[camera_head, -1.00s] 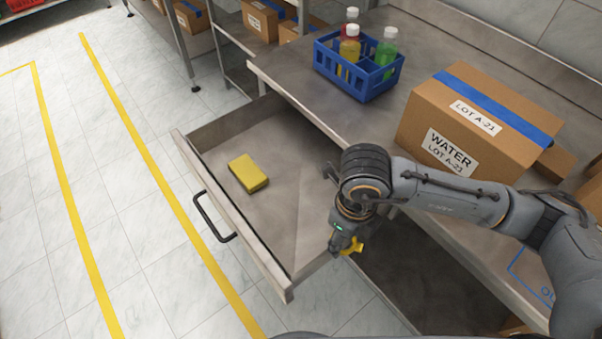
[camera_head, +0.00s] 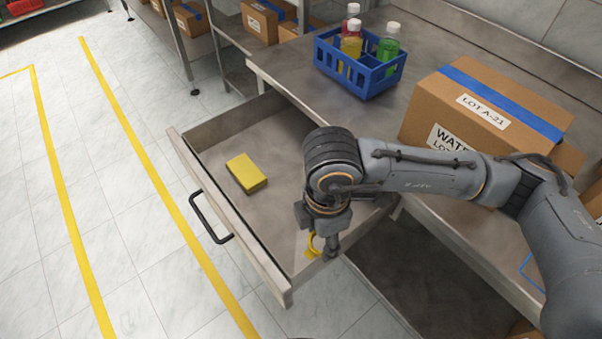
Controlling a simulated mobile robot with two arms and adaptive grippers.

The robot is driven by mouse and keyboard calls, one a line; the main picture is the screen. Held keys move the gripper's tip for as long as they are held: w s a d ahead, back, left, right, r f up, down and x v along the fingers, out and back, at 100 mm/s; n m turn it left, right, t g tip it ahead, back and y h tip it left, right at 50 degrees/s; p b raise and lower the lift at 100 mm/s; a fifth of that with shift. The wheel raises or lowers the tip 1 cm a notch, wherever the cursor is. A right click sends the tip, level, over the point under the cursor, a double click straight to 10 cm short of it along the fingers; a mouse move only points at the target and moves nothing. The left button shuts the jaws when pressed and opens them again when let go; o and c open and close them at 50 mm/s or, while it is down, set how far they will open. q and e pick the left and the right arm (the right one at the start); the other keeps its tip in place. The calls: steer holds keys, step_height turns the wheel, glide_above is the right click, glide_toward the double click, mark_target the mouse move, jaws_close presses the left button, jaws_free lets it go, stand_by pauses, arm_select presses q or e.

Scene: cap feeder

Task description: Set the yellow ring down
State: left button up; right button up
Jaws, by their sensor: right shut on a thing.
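The yellow ring (camera_head: 312,246) is held in my right gripper (camera_head: 321,250), which points down. Ring and gripper show over the near right corner of the open drawer (camera_head: 283,279). The gripper is shut on the ring and hides part of it. I cannot tell whether the ring touches the drawer floor. My left gripper is not in view.
A yellow block (camera_head: 246,173) lies in the drawer. The drawer floor between block and gripper is bare. On the bench stand a blue crate (camera_head: 372,82) with several bottles and a cardboard box (camera_head: 480,110). A black handle (camera_head: 212,219) juts from the drawer front.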

steer(key=m, duration=0.1)
steer(key=p, duration=0.1)
glide_above(293, 218)
steer(key=f, duration=0.6)
steer(key=s+f, duration=0.1)
steer(key=f, duration=0.1)
steer(key=shift+d+f, duration=0.1)
steer(key=shift+f, duration=0.3)
steer(key=shift+w+f, duration=0.5)
steer(key=shift+f, duration=1.55)
steer(key=shift+f, duration=0.2)
steer(key=o, duration=0.8)
